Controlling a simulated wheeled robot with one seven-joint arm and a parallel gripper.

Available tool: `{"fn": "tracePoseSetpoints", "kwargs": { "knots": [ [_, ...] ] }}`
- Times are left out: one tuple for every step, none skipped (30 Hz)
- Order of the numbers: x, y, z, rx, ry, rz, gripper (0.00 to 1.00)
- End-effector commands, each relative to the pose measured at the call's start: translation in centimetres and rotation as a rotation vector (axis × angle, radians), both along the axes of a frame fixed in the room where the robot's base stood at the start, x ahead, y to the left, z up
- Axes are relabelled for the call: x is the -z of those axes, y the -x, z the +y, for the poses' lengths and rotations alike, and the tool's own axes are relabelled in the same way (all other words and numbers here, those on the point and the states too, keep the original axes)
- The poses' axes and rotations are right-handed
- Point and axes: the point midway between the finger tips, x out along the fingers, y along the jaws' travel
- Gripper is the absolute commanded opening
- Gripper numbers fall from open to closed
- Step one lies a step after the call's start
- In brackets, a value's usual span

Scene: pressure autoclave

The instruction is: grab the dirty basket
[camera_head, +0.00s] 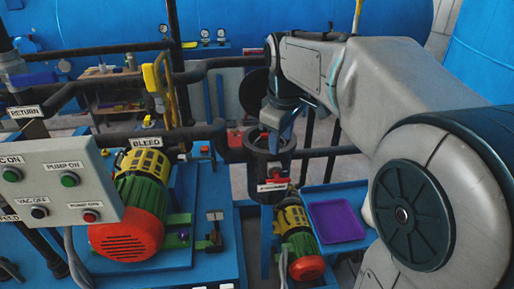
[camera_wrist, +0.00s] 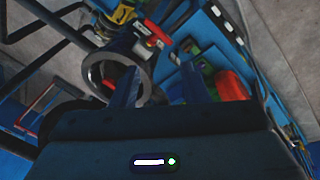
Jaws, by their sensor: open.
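My gripper (camera_head: 281,126) is open above the dark cylindrical pot (camera_head: 258,165), which has a label and a red valve handle (camera_head: 277,181) on its front. In the wrist view, my blue fingers (camera_wrist: 160,84) stand apart with nothing visible between them. The pot's round grey rim (camera_wrist: 92,68) shows there beside the left finger, and its mouth is open. A small red piece (camera_head: 264,136) shows at the pot's mouth in the head view. I cannot make out a dirty basket clearly; the pot's inside is mostly hidden.
A purple tray (camera_head: 336,221) lies on a blue surface right of the pot. A small red, green and yellow pump (camera_head: 298,240) stands in front, and a larger one (camera_head: 135,205) at left. A control panel (camera_head: 60,190) and dark pipes (camera_head: 120,135) crowd the left.

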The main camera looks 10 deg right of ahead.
Motion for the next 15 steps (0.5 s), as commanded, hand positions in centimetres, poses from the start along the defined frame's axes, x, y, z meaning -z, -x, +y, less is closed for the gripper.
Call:
{"fn": "tracePoseSetpoints", "kwargs": {
  "knots": [
    [-0.2,-2.1,0.0,-0.067,0.007,0.014,0.41],
    [-0.4,-3.2,0.0,-0.112,0.012,0.020,0.41],
    [-0.6,-4.6,0.0,-0.169,0.017,0.029,0.41],
    [-0.7,-5.6,-0.1,-0.211,0.020,0.036,0.41],
    [-0.8,-6.6,-0.1,-0.255,0.022,0.040,0.41],
    [-0.8,-7.9,-0.2,-0.311,0.025,0.047,0.41],
    [-0.9,-8.9,-0.4,-0.353,0.026,0.050,0.41],
    [-0.9,-9.8,-0.5,-0.394,0.025,0.055,0.41],
    [-0.9,-10.9,-0.7,-0.444,0.025,0.057,0.41],
    [-0.8,-11.7,-0.8,-0.480,0.023,0.060,0.41],
    [-0.8,-12.4,-1.0,-0.513,0.022,0.062,0.41],
    [-0.7,-13.2,-1.3,-0.552,0.019,0.062,0.41],
    [-0.6,-13.8,-1.4,-0.579,0.017,0.063,0.41],
    [-0.6,-14.2,-1.6,-0.603,0.016,0.063,0.41],
    [-0.5,-14.8,-1.7,-0.630,0.014,0.061,0.41]
  ]
}}
